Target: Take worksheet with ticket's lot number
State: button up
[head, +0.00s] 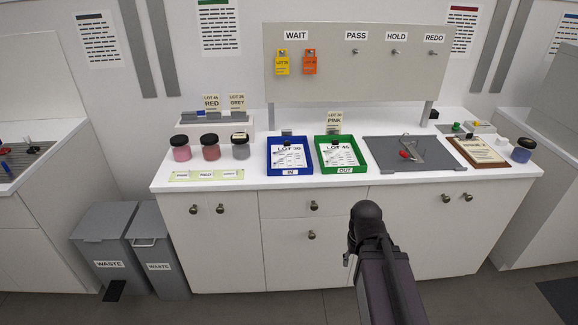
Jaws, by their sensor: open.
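A yellow ticket (282,63) and an orange ticket (310,62) hang on the board under the WAIT label; their lot numbers are too small to read surely. A white worksheet that seems to read LOT 30 (288,156) lies in the blue IN tray (290,171). Another that seems to read LOT 40 (338,155) lies in the green OUT tray (342,169). A clip shows at the top of each tray. My gripper (348,259) shows only in small part beside my dark wrist, in front of the counter; it is open and apart from the worksheets.
Several pigment jars (211,147) stand left of the trays. A grey mat (425,160) with a red-handled tool, a brown clipboard (478,150) and a blue jar (522,150) lie to the right. The hooks under PASS, HOLD and REDO are empty. Waste bins (105,238) stand at lower left.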

aim_at(287, 155)
jog(key=k, duration=0.85)
jog(key=u, duration=0.55)
jog(key=i, duration=1.55)
jog(key=z, duration=0.35)
